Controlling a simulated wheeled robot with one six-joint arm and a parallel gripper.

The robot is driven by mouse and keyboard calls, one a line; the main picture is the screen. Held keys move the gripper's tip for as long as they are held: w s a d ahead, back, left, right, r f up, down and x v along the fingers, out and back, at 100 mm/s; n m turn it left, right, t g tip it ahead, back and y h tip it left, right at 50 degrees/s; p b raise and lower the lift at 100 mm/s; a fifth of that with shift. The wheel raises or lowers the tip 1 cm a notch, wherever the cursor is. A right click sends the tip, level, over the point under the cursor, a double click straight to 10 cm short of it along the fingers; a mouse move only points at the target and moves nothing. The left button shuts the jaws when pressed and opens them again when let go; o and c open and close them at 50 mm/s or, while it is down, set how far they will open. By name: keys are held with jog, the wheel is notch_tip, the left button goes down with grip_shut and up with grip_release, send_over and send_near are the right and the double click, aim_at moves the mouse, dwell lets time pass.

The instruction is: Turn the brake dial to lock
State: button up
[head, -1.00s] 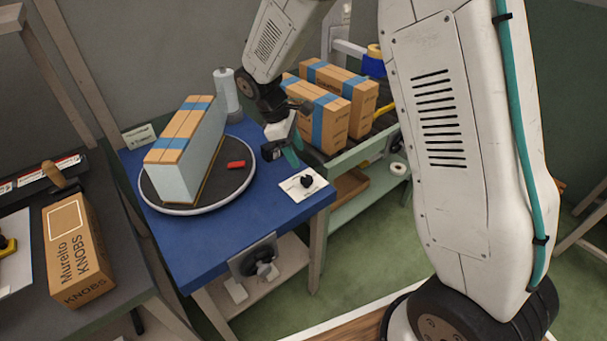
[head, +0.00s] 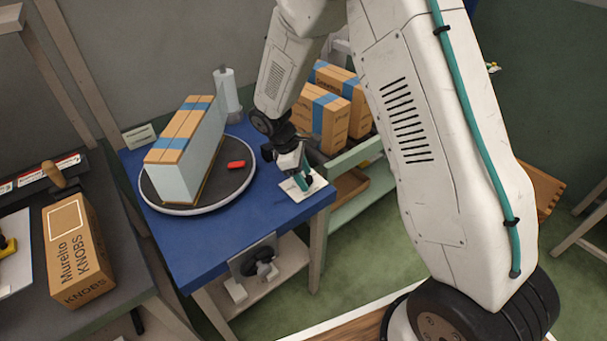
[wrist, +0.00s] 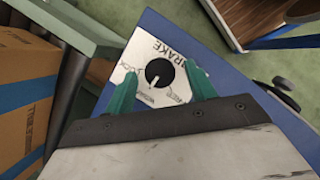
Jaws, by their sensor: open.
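The brake dial (wrist: 159,73) is a round black knob with a white pointer line, set on a white plate (wrist: 140,52) marked BRAKE. In the wrist view the pointer aims down and slightly left, towards small lettering at the plate's lower edge; LOCK appears to be the lettering on the left. My gripper (wrist: 160,70) has its two teal fingers open, one on each side of the dial, with gaps visible. In the head view my gripper (head: 303,184) is low over the plate (head: 319,184) at the blue table's corner and mostly hides the dial.
A round turntable (head: 180,210) on the blue table (head: 215,240) carries a tall taped carton stack (head: 185,150) and a small red piece (head: 236,164). More taped cartons (head: 325,115) stand on the conveyor behind my gripper. A KNOBS box (head: 75,250) lies on the left bench.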

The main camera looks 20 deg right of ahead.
jog(key=c, duration=1)
jog(key=shift+o, duration=0.2)
jog(key=m+g, duration=0.1)
jog(key=m, duration=0.2)
jog(key=m+y, duration=0.1)
jog(key=m, duration=0.1)
jog(key=shift+w+d+m+g, duration=0.15)
jog(key=shift+m+g, duration=0.25)
jog(key=m+y, duration=0.1)
jog(key=m, duration=0.2)
jog(key=m+y, duration=0.1)
jog(key=m, duration=0.2)
jog(key=shift+d+g+y, duration=0.2)
jog(key=shift+g+y, duration=0.2)
jog(key=o, duration=1)
jog(key=shift+c, duration=0.2)
